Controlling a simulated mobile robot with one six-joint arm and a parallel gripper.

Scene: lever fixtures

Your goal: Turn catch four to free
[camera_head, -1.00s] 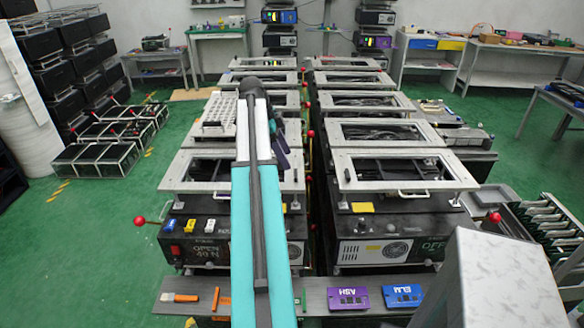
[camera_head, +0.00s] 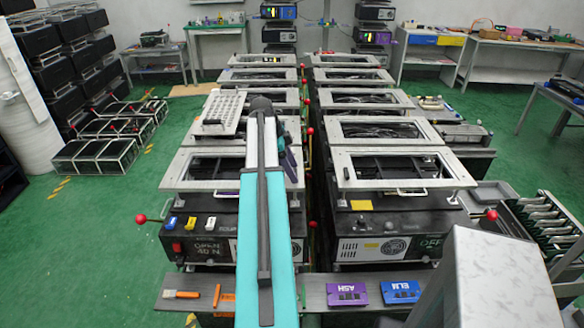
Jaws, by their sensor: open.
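My arm reaches forward over the left row of black framed units. Its dark wrist joint (camera_head: 262,104) shows beyond the teal link. My gripper (camera_head: 291,166) shows only as a small dark shape right of the arm, above the frame of the front left unit; its fingertips are hard to make out and I see nothing held. Red-ball levers show at the front left unit (camera_head: 141,219), the front right unit (camera_head: 491,215) and the gap between the rows (camera_head: 310,131). I cannot read which catch is number four or its position.
The front left unit (camera_head: 200,245) has small coloured switches and an "OPEN 40 N" label. A grey shelf (camera_head: 320,290) in front carries a purple ASH block (camera_head: 347,293) and a blue ELM block (camera_head: 401,292). A perforated plate (camera_head: 222,110) lies farther back.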

